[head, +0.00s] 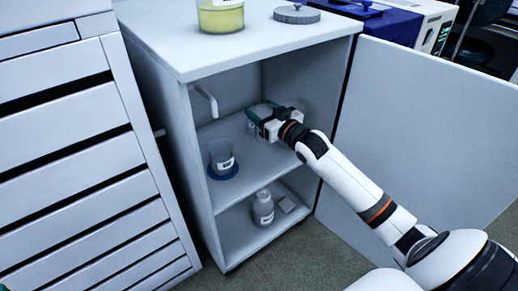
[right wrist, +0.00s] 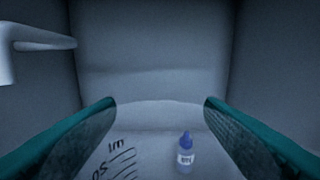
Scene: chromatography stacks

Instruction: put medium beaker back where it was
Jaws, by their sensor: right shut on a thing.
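My right gripper (head: 258,122) reaches into the open cabinet at the upper shelf. It is shut on a clear beaker (right wrist: 125,158), whose printed graduation marks show between the green fingers in the right wrist view. I take this for the medium beaker. In the head view the gripper mostly hides it, and I cannot tell whether its base touches the shelf. Another clear beaker (head: 221,153) with a white label stands upright on a blue round base (head: 223,172), at the left front of the same shelf. My left gripper is not in view.
A small blue-capped bottle (right wrist: 185,155) shows beyond or through the held glass. The lower shelf holds a white bottle (head: 263,208). The open door (head: 425,130) stands to the right. A yellow-filled beaker (head: 221,17) is on top.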

